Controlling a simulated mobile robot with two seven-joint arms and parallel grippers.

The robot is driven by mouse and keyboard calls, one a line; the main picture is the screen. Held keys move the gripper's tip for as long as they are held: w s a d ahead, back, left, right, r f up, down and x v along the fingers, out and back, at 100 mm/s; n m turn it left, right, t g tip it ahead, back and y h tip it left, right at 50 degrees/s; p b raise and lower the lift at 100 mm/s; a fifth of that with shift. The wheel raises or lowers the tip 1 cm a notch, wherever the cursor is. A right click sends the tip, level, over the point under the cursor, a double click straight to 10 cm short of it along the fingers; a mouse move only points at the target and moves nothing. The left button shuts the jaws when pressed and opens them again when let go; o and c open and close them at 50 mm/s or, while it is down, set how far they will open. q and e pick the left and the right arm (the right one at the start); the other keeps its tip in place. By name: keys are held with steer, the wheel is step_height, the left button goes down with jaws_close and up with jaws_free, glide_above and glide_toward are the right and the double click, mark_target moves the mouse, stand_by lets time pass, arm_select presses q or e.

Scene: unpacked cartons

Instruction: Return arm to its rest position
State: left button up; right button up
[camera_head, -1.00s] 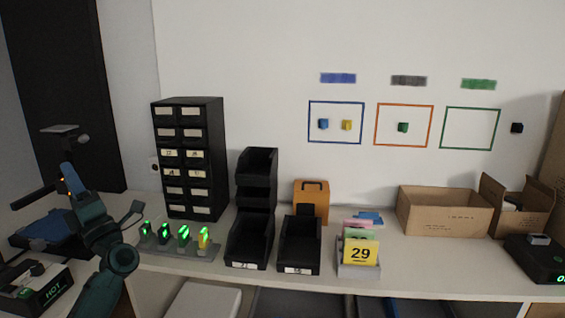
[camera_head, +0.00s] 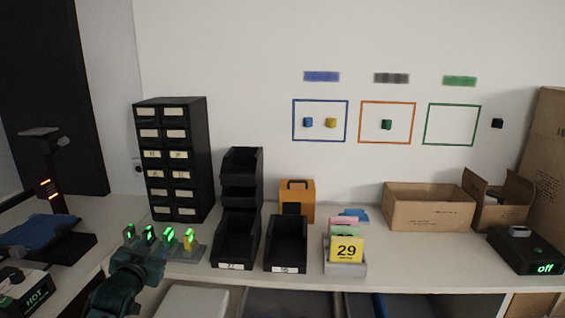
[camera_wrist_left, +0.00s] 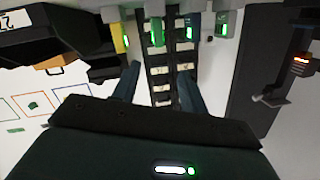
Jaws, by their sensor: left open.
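My left arm, dark teal, comes in at the bottom left of the head view. Its gripper end (camera_head: 138,264) is at the front edge of the table, just in front of the row of green-lit devices (camera_head: 168,240). Its fingers are hard to make out there. In the left wrist view the left gripper (camera_wrist_left: 159,82) is open and empty, its two fingers apart. The black drawer cabinet (camera_wrist_left: 160,68) shows between and beyond them, upside down. My right arm and gripper are not in view.
Black bins (camera_head: 286,246), a holder with a yellow "29" card (camera_head: 346,250) and an orange box (camera_head: 297,200) stand near the middle. Cardboard boxes (camera_head: 428,207) and a black "off" device (camera_head: 530,254) stand right. A "HOT" device (camera_head: 32,298) is at lower left.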

arm_select(q)
steer(key=s+d+f+g+h, duration=0.3)
steer(key=s+d+f, duration=0.6)
steer(key=s+f, duration=0.55)
steer(key=s+d+f+g, duration=0.1)
steer(key=s+d, duration=0.2)
steer(key=s, duration=0.4)
steer(key=s+d+f+g+h, duration=0.1)
steer(key=s+d+f, duration=0.1)
steer(key=s, duration=0.5)
steer(key=s+d+f, duration=0.2)
steer(key=s+d, duration=0.2)
steer(key=s, duration=0.3)
steer(key=shift+s+f+g+h, duration=0.2)
steer(key=shift+s+g+h, duration=0.1)
steer(key=shift+s+g, duration=0.1)
